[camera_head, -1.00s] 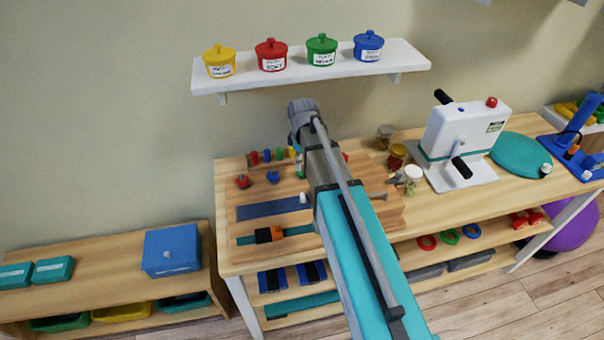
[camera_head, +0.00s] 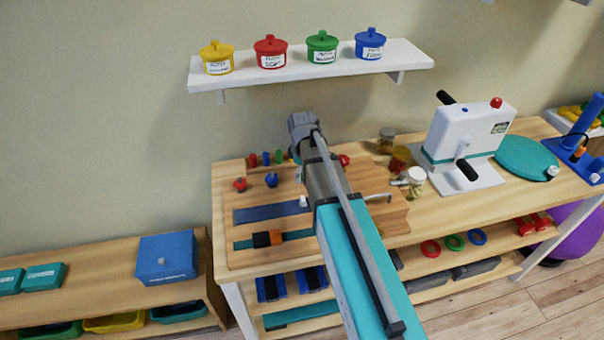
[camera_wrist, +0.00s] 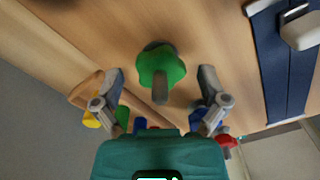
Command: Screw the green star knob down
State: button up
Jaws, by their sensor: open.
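The green star knob (camera_wrist: 160,66) is in the upper middle of the wrist view, over the wooden board, with a short grey stub showing at its near edge. My gripper (camera_wrist: 161,85) is open, with one finger on each side of the knob and a visible gap to both. The fingers look apart from it. How far the knob is screwed down cannot be told. In the head view my arm hides the gripper and the green knob. A red star knob (camera_head: 240,184) and a blue star knob (camera_head: 271,180) stand on the board (camera_head: 240,260) left of my arm.
A row of coloured pegs (camera_head: 266,158) stands at the board's back edge. A blue strip (camera_head: 262,214) and a teal strap (camera_head: 245,243) lie on the board. Small jars (camera_head: 416,180) and a white crank machine (camera_head: 468,140) stand to the right. A wall shelf (camera_head: 310,73) holds coloured pots above.

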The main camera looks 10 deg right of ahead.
jog(key=c, duration=1.2)
jog(key=shift+o, duration=0.2)
jog(key=shift+m, duration=0.3)
jog(key=m, duration=0.6)
jog(key=shift+m, duration=0.3)
jog(key=m, duration=1.2)
jog(key=shift+w+d+m, duration=0.1)
jog(key=shift+m, duration=0.3)
jog(key=m, duration=0.6)
